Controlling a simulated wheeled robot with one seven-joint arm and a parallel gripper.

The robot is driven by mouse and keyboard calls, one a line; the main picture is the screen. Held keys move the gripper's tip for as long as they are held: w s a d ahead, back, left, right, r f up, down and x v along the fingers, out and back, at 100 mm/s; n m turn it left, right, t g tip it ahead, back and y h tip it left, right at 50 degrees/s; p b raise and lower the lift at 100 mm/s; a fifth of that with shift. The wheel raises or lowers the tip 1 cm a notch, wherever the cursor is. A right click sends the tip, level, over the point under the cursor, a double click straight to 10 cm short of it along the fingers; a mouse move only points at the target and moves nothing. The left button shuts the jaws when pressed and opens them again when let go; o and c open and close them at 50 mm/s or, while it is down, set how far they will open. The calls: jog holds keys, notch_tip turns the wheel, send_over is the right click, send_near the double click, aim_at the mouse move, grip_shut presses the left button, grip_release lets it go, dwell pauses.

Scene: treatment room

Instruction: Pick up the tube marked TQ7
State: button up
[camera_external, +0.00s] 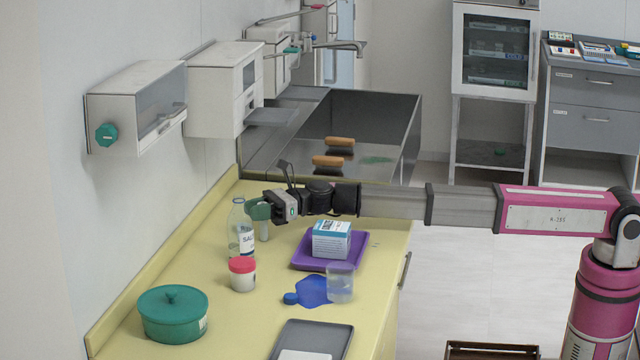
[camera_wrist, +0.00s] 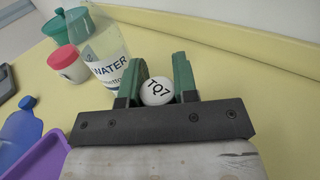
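The tube with a white round cap marked TQ7 (camera_wrist: 157,91) is between the two green fingers of my gripper (camera_wrist: 160,80) in the wrist view. The cap nearly fills the space between the fingers; whether they press on the tube cannot be told. In the external view my gripper (camera_external: 260,209) is low over the yellow counter. The pale tube body (camera_external: 264,231) shows just below it, upright, its top hidden by the fingers. Whether its bottom touches the counter is unclear.
A clear bottle (camera_external: 241,232) labelled WATER in the wrist view (camera_wrist: 108,66) stands close beside the fingers. Nearby are a red-lidded jar (camera_external: 242,275), a purple tray (camera_external: 358,244) with a box (camera_external: 332,239), a blue bottle (camera_external: 313,291), a clear cup (camera_external: 340,283) and a green pot (camera_external: 173,318).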

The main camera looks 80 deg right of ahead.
jog(key=shift+c, duration=0.7)
jog(key=shift+r, duration=0.1)
